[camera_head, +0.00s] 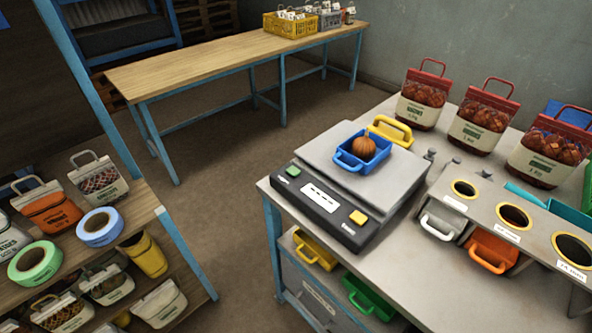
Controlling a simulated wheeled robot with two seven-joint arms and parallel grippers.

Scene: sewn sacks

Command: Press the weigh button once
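A scale (350,200) stands on the grey-topped table at the centre. Its dark front panel carries a green button (293,171) at the left, a pale label or display (320,197) in the middle and a yellow button (358,217) at the right. The small writing by the buttons is too small to read, so I cannot tell which is the weigh button. A blue scoop-like tray (345,164) with an orange-brown onion or pumpkin-like item (364,147) sits on the scale's plate. Neither of my grippers is in view, and nothing covers the buttons.
Several red-handled sacks (424,98) stand along the table's back. A raised rack (496,205) with round holes is right of the scale. A yellow handled tray (390,130) lies behind it. Shelves with sacks and tape rolls (100,227) stand at left; a wooden table (190,68) is behind.

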